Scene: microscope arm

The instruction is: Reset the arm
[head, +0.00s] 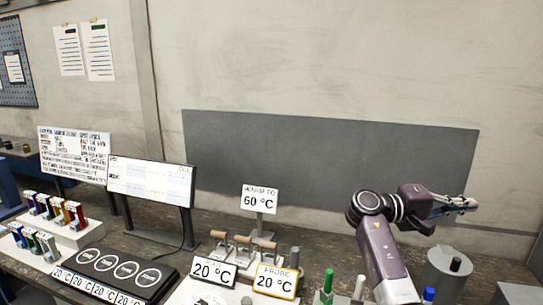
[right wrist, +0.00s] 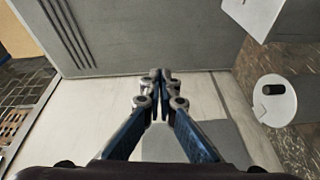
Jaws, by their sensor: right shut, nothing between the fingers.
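My right arm reaches up from the bottom right of the head view. Its right gripper (head: 462,204) points to the right above the bench, near the wall. In the right wrist view the right gripper (right wrist: 160,75) has its fingertips together with nothing between them. My left gripper is in neither view. I see no object that is clearly a microscope arm.
A grey cylinder (head: 446,273) with a dark knob stands below the right gripper. A "60 °C" sign (head: 259,199), two "20 °C" signs (head: 213,272) (head: 276,281), a display panel (head: 150,181) and a black plate with round pads (head: 121,272) stand on the bench.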

